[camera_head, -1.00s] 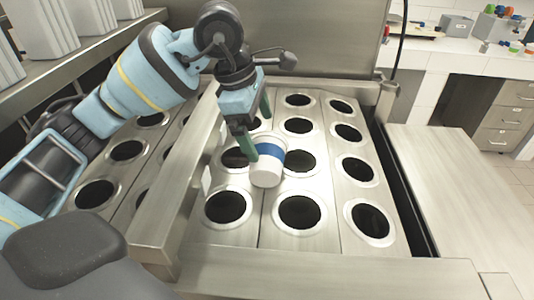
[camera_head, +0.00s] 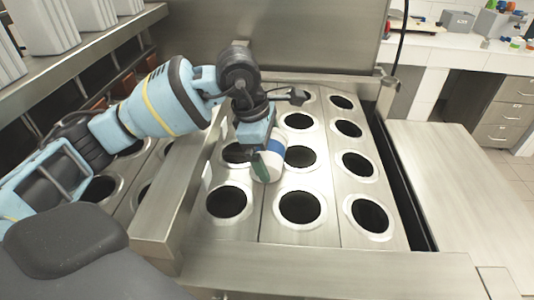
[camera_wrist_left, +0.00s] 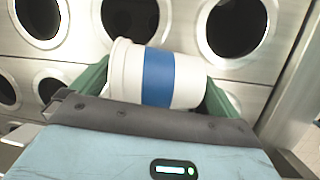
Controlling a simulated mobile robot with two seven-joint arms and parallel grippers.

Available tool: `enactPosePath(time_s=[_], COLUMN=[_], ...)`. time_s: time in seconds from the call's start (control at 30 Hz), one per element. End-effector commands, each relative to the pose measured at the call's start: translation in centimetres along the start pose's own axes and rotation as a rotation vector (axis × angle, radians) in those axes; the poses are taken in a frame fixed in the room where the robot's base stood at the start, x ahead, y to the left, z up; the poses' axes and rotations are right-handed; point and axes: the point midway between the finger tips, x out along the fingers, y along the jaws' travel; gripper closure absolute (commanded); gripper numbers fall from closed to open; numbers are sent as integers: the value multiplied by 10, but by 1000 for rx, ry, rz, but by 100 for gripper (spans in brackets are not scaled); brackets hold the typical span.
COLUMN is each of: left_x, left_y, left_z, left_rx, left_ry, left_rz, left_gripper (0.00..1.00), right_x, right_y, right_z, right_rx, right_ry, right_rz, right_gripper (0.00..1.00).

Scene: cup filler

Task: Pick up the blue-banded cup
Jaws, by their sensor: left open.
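The blue-banded cup (camera_head: 271,158) is white with a blue band around its middle. It stands tilted on the metal plate of round holes, in the middle of the head view. My left gripper (camera_head: 262,160) has come down over it and hides part of it. In the left wrist view the cup (camera_wrist_left: 158,76) lies across the picture between the two green fingers of my left gripper (camera_wrist_left: 155,85), one at each end. The jaws are open around it. I cannot tell whether either finger touches it. My right gripper is not in view.
A metal plate with several round dark holes (camera_head: 300,207) surrounds the cup. A raised metal rail (camera_head: 175,200) runs along its left side. A steel wall (camera_head: 310,40) stands behind. A bare metal surface (camera_head: 450,190) lies at the right.

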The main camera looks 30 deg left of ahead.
Motion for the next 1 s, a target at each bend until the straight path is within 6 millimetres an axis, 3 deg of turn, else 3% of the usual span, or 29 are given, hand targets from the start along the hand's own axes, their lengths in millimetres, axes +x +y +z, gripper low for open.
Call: enactPosePath(time_s=[0.17, 0.4, 0.77, 1.0], left_x=[0, 0, -4, -40], left_y=[0, 0, 1, 7], left_z=[0, 0, 2, 11], left_rx=[0, 1, 1, 2], left_ry=[0, 0, -1, -4], left_rz=[0, 0, 2, 5], left_gripper=[3, 33, 34, 34], right_x=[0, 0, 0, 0], right_y=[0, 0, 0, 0], right_z=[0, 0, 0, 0], right_rx=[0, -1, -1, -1], right_ry=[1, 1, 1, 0], right_rz=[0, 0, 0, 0], right_gripper=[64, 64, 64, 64])
